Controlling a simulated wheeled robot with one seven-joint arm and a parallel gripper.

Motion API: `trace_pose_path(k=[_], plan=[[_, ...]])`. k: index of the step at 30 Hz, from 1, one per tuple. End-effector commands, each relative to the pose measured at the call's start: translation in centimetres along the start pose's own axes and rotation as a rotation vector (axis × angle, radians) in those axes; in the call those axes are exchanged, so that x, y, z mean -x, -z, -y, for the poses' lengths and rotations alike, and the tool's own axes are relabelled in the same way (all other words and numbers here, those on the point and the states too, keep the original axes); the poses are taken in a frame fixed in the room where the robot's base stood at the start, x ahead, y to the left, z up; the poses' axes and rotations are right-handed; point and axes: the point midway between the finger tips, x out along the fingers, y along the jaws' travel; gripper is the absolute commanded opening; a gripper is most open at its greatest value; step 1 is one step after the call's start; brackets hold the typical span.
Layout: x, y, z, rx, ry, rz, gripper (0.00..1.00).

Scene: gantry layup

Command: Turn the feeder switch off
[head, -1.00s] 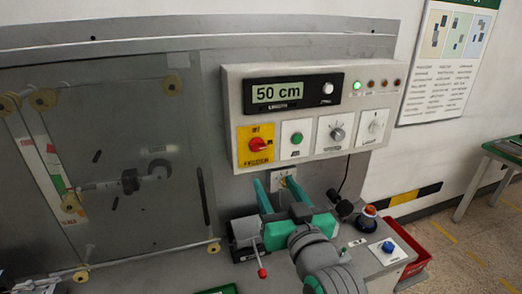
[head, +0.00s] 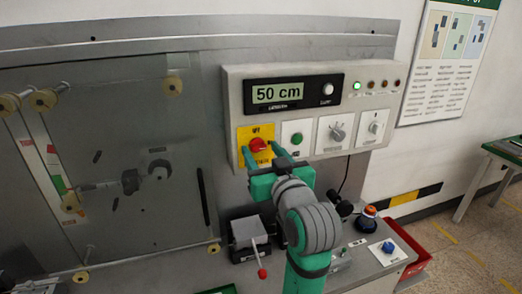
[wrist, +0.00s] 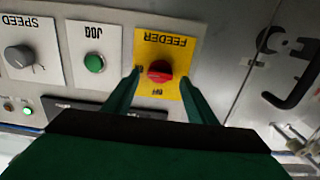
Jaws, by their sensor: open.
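The feeder switch is a red rotary knob (head: 258,145) on a yellow plate (head: 244,134) at the lower left of the grey control panel. In the wrist view, which is upside down, the knob (wrist: 160,70) sits on the plate marked FEEDER (wrist: 170,45). My gripper (head: 263,152) is open in front of the plate. In the wrist view its green fingertips (wrist: 160,77) stand on either side of the knob with gaps. Whether they reach the knob's depth I cannot tell. The knob's bar looks roughly crosswise in the wrist view; its exact setting is unclear.
Right of the switch are a green JOG button (head: 296,138), a SPEED knob (head: 337,132) and another switch (head: 375,127). The display (head: 278,94) reads 50 cm, with a lit green lamp (head: 357,86). A red-tipped lever (head: 262,272) stands below.

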Motion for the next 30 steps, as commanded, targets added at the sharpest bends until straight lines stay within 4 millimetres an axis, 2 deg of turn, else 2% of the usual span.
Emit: trace_pose_path(k=[5, 14, 19, 20, 30], plan=[[-1.23, -0.04, -0.05, -0.001, -0.001, 0.0, 0.52], [-1.4, -0.03, -0.03, 0.0, -0.001, 0.0, 0.52], [-1.39, -0.03, -0.03, 0.0, -0.001, 0.0, 0.13], [-1.39, -0.03, -0.02, 0.0, -0.001, 0.0, 0.1], [-1.38, -0.04, 0.01, 0.04, -0.001, 0.001, 0.1]])
